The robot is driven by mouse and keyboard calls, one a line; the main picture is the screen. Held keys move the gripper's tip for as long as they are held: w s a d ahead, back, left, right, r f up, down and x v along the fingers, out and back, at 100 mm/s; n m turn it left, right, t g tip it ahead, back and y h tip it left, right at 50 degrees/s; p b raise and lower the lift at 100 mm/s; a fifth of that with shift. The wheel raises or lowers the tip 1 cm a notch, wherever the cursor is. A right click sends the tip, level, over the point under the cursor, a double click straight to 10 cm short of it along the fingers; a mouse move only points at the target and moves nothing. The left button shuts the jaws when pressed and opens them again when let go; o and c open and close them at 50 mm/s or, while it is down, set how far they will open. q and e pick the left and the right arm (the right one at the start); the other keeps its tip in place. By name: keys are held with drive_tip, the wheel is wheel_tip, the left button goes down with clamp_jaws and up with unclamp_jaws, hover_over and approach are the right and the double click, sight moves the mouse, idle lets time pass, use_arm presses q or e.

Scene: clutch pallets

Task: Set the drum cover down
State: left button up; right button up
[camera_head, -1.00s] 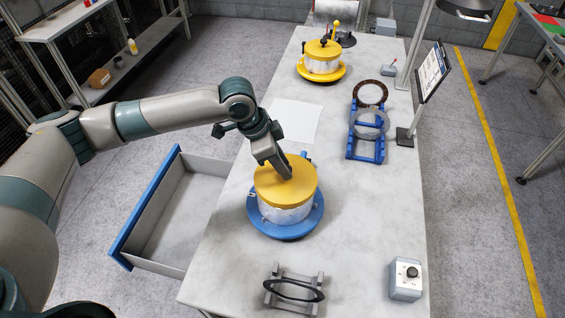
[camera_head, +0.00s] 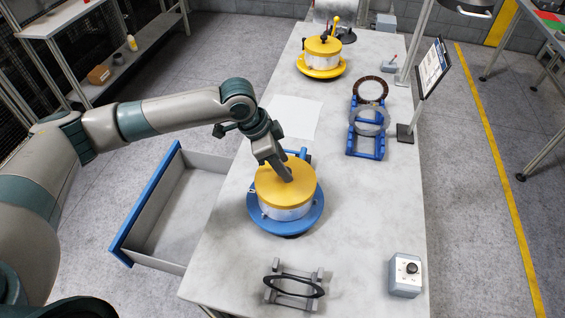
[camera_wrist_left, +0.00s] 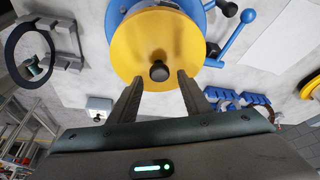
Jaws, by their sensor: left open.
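The yellow drum cover (camera_head: 270,190) lies flat on top of the silver drum (camera_head: 285,212), which stands on a round blue base (camera_head: 257,222) on the table. In the left wrist view the cover (camera_wrist_left: 135,48) shows from above with a dark knob (camera_wrist_left: 159,71) in its middle. My left gripper (camera_head: 287,177) comes down over the cover from the far left. Its two fingers (camera_wrist_left: 160,87) are apart, one to each side of the knob in the wrist view, with nothing held between them. In the head view the gripper hides the knob. My right gripper is not seen.
A second drum with a yellow cover (camera_head: 323,47) stands at the far end. Blue stands with rings (camera_head: 369,122) are at the right, and a grey stand with a black ring (camera_head: 293,290) is in front. A grey control box (camera_head: 405,276) sits front right. An open drawer (camera_head: 178,215) juts out left.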

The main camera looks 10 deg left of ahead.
use_arm(q)
drive_tip(key=shift+r, duration=0.15)
drive_tip(key=shift+r, duration=0.6)
drive_tip(key=b+v, duration=0.4)
drive_tip(key=v, duration=0.7)
drive_tip(key=shift+r, duration=0.4)
drive_tip(key=shift+a, duration=0.15)
